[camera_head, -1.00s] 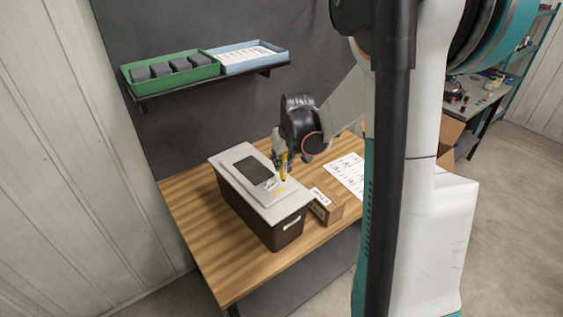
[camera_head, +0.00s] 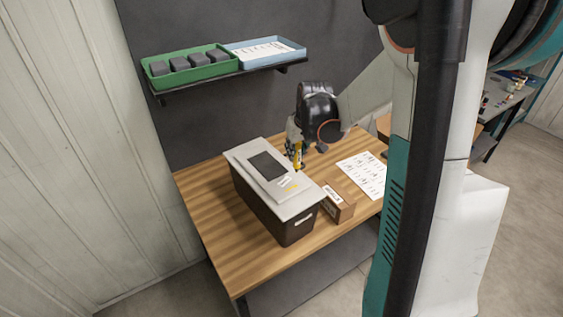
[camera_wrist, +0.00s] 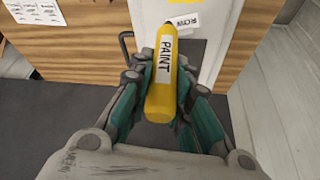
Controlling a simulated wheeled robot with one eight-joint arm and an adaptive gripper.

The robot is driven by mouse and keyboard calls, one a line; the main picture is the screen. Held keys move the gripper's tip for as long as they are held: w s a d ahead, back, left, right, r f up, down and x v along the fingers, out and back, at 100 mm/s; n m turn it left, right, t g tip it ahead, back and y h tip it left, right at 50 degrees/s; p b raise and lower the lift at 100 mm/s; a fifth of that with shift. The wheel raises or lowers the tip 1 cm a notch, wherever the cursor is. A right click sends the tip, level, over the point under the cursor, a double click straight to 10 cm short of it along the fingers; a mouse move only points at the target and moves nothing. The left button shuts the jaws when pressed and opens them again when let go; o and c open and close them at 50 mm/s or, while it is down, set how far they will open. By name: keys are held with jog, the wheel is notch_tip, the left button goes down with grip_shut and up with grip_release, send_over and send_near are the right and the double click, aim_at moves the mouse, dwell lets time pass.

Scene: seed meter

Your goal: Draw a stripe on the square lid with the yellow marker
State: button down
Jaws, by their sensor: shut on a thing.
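The light grey lid (camera_head: 315,192) lies on a dark box on the wooden table. My gripper (camera_head: 296,146) is shut on the yellow marker (camera_head: 298,160) at the lid's far right side. The marker, labelled PAINT, also shows in the wrist view (camera_wrist: 165,80) between the two fingers (camera_wrist: 160,92). Its lower end points toward the lid; I cannot tell whether it touches. Part of the lid (camera_wrist: 208,50) and some yellow at the top edge show in the wrist view.
A wall shelf above holds a green tray (camera_head: 185,72) and a blue tray (camera_head: 284,58). The table's left part is clear.

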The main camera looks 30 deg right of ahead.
jog(key=a, duration=0.5)
jog(key=shift+d+f+b, duration=0.15)
jog(key=shift+f+b, duration=1.1)
jog(key=shift+f, duration=0.05)
jog(key=shift+d+f+b, duration=0.1)
jog(key=shift+f+b, duration=1.15)
jog(key=shift+f, duration=0.05)
jog(key=shift+f+b, duration=0.4)
jog(key=shift+b, duration=0.05)
jog(key=shift+w+d+b, duration=0.15)
jog(key=shift+d+b, duration=0.65)
jog(key=shift+d, duration=1.45)
dwell(2.0)
